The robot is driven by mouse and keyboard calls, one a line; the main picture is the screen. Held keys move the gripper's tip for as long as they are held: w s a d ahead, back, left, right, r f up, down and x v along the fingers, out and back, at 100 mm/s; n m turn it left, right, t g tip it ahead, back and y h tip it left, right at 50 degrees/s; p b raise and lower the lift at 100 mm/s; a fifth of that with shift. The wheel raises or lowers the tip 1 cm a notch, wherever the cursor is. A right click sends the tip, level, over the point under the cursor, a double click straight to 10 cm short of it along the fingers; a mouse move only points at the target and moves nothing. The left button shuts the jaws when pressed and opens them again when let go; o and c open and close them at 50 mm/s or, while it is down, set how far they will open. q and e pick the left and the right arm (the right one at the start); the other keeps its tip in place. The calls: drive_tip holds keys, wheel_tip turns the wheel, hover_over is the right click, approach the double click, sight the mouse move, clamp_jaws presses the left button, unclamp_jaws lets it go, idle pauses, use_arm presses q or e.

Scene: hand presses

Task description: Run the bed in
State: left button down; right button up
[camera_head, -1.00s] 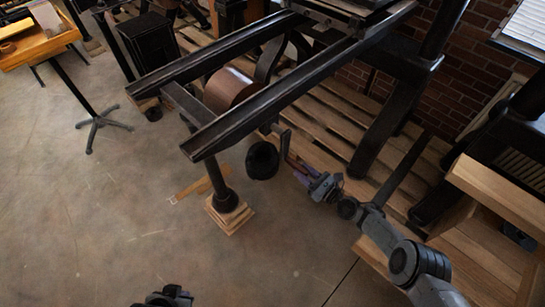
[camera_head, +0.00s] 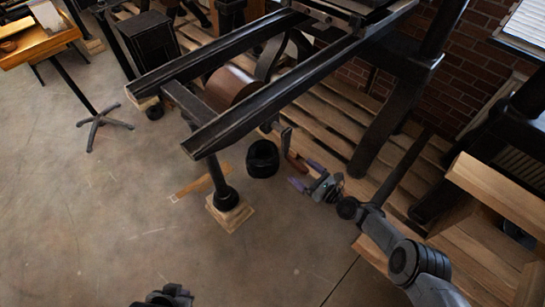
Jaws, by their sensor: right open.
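The hand press has two long black rails (camera_head: 290,82) running from lower left to upper right. Its dark bed (camera_head: 335,12) sits at the upper right end of the rails, cut by the top edge. A crank with a brown wooden handle (camera_head: 296,162) hangs below the near rail. My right gripper (camera_head: 306,175) is open beside the handle's lower end, its purple fingers spread; I cannot tell whether they touch the handle. A dark part of my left gripper (camera_head: 165,297) shows at the bottom edge; its jaws are not clear.
A black round object (camera_head: 263,159) is close left of the crank. The press leg (camera_head: 222,190) stands on wooden blocks (camera_head: 230,213). Slatted wooden pallets (camera_head: 325,125) lie under the press. A wooden bench (camera_head: 500,190) stands at right. The concrete floor at lower left is clear.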

drive_tip(key=p+v, duration=0.3)
drive_tip(key=v, duration=0.5)
drive_tip(key=shift+s+d+p, duration=0.25)
drive_tip(key=shift+d+p, duration=0.1)
drive_tip(key=shift+p, duration=0.05)
